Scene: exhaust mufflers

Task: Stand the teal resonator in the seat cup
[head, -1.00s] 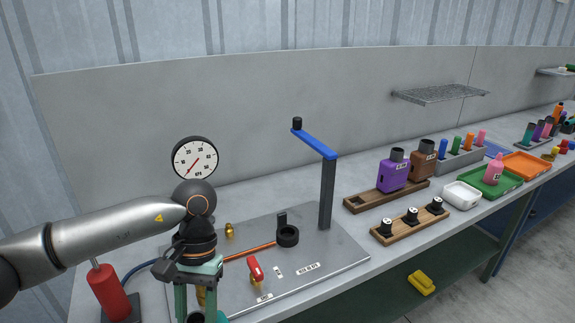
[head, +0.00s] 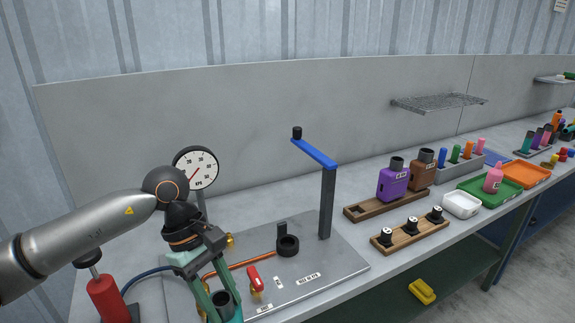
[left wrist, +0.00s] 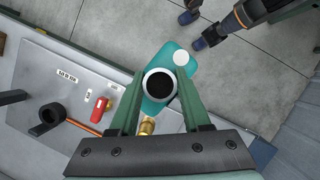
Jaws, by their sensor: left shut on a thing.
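The teal resonator (left wrist: 153,106) is held between the green fingers of my left gripper (left wrist: 160,95). Its round, dark-mouthed neck faces the left wrist camera, and a white disc shows on its body. In the head view my left gripper (head: 216,292) is shut on the resonator (head: 238,310) at the bottom edge, which cuts off its lower part. The seat cup, a black ring (head: 288,246) with an upright tab, stands on the metal plate, right of and beyond the gripper. It also shows in the left wrist view (left wrist: 50,116). The resonator is apart from the cup.
A dark post (head: 327,200) with a blue arm rises right of the cup. A red valve handle (head: 255,280), copper line and gauge (head: 197,167) are near my gripper. A dark, orange-ringed arm part with blue ends, perhaps my right arm, shows in the left wrist view.

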